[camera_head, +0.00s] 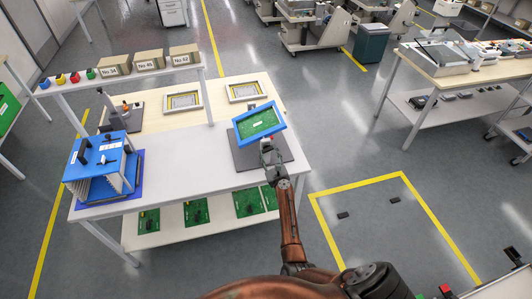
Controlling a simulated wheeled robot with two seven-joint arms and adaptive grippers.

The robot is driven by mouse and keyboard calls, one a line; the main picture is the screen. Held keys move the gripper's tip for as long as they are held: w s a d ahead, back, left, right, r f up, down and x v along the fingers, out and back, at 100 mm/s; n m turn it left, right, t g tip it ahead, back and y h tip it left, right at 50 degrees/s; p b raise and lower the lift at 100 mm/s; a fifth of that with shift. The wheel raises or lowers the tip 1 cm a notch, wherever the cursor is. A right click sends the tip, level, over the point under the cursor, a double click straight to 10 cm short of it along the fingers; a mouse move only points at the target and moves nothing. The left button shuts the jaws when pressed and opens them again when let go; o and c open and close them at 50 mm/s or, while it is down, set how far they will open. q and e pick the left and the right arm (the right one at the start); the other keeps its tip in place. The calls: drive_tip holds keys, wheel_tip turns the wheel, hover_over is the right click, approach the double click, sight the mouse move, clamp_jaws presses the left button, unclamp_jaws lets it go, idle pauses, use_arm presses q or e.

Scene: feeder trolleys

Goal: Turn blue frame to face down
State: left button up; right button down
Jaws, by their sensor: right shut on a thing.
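The blue frame (240,136) holds a green board (257,124) with a small white label. It is tilted above a dark mat (278,154) at the right end of the white table, with its green side toward my head camera. My right gripper (266,143) is at the frame's near lower edge and shut on it. The fingertips are small and partly hidden by the wrist. My left gripper is not in view.
A blue rack (98,160) stands on the white table (180,160) at left. Boxes (150,60) sit on a raised shelf. Two framed panels (183,102) lie on the wooden table behind. Green boards (197,211) lie on the lower shelf. The table's middle is clear.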

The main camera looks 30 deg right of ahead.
drive_tip(key=shift+a+f+m+p, duration=0.1)
drive_tip(key=shift+m+p, duration=0.1)
drive_tip(key=shift+m, duration=0.55)
drive_tip(key=shift+f+m+p, duration=0.1)
drive_tip(key=shift+m+p, duration=0.05)
drive_tip(key=shift+m, duration=1.1)
drive_tip(key=c, duration=1.1)
unclamp_jaws()
drive_tip(key=shift+r, duration=0.1)
drive_tip(key=shift+a+r, duration=0.1)
drive_tip(key=shift+r, duration=0.9)
wheel_tip(320, 180, up, 8)
